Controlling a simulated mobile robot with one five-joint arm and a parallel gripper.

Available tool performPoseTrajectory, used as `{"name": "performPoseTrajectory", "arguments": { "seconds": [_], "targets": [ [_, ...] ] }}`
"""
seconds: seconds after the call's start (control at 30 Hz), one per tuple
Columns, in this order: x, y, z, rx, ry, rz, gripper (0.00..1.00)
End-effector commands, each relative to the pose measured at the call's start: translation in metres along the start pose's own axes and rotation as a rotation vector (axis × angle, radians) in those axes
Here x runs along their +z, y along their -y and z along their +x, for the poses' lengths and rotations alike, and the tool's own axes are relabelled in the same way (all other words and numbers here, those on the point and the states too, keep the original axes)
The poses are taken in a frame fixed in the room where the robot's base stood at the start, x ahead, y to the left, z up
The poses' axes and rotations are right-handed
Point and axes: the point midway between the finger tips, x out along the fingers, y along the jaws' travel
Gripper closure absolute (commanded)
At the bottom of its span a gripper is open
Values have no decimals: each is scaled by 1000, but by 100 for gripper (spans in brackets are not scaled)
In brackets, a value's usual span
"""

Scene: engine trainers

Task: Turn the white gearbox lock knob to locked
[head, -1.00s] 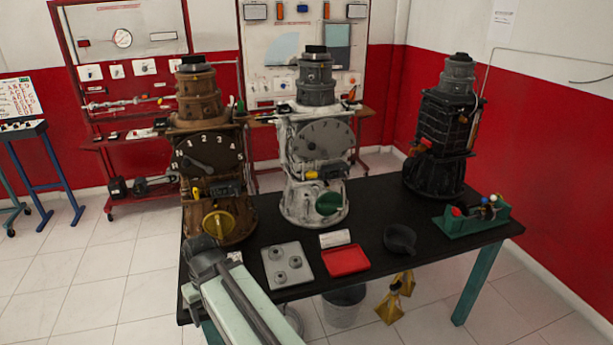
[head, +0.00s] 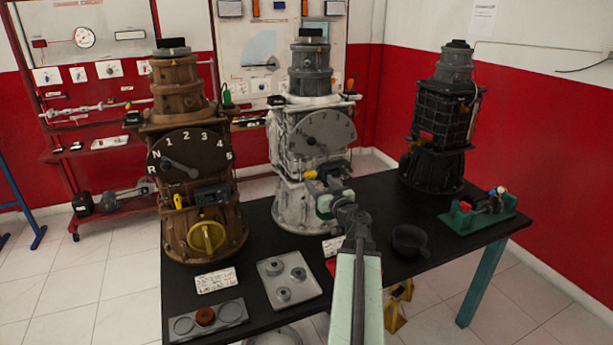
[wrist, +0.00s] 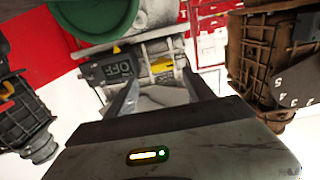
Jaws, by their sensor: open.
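The white gearbox (head: 288,150) stands upright on the black table, with a grey numbered dial (head: 322,133) on its front. A round green knob (wrist: 95,15) sits low on its front and is cut off at the top left of the upside-down wrist view. No lock marking on it is readable. Next to it are a black box reading OFF (wrist: 108,69) and a yellow part (wrist: 162,66). My gripper (wrist: 160,93) is open and empty, its fingers pointing at the gearbox front beside the green knob. In the head view my gripper (head: 331,190) partly covers this area.
A brown gearbox (head: 180,95) with a yellow knob (head: 207,237) stands at left, and a black gearbox (head: 434,120) at right. A grey tray with rings (head: 275,290), a dark bowl (head: 409,240) and a green holder (head: 470,222) lie on the table (head: 375,205).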

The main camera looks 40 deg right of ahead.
Motion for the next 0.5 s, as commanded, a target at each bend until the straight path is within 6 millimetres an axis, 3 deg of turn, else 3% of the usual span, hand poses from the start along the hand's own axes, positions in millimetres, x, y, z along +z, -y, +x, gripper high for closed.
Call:
{"name": "performPoseTrajectory", "arguments": {
  "seconds": [0.3, 0.5],
  "targets": [
    [0, 6, 59, -11, 1, 1, 38],
    [0, 7, 75, -10, 1, 1, 38]
  ]
}}
